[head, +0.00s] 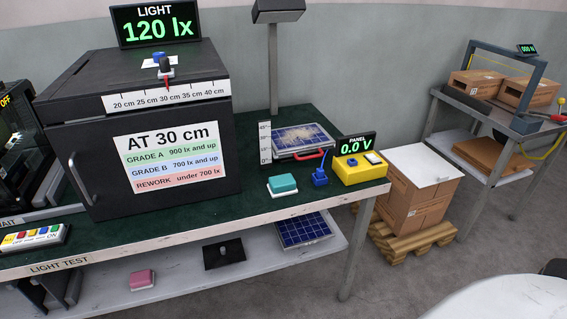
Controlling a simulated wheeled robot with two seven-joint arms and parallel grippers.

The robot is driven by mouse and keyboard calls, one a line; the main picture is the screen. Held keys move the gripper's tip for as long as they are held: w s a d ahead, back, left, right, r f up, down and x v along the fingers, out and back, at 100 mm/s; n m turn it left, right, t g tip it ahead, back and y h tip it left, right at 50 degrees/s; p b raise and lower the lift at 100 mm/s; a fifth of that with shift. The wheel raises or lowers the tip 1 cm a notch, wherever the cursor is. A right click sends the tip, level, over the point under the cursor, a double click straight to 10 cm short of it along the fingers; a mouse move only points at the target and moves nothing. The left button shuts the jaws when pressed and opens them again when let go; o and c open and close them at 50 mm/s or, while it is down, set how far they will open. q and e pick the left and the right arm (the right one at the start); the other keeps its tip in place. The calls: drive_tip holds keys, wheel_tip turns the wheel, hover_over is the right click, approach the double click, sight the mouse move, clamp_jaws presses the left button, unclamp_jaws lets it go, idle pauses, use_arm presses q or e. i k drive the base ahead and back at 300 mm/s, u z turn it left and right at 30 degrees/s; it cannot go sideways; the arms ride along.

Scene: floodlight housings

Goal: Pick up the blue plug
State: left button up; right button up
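A blue plug (320,178) stands on the green bench top (240,196), with a thin blue cable rising from it. It is just left of the yellow panel box (358,174), whose display (356,146) reads 0.0 V. I cannot tell whether the plug touches the box. Neither of my grippers is in view.
A solar panel (300,138) with a red handle lies behind the plug, and a teal block (282,184) sits to its left. A large black test box (140,135) fills the bench's left. Cartons (415,190) stand on a pallet beyond the right end.

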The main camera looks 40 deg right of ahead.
sight(320, 175)
drive_tip(key=z, duration=0.5)
drive_tip(key=i, duration=0.95)
drive_tip(key=z, duration=0.8)
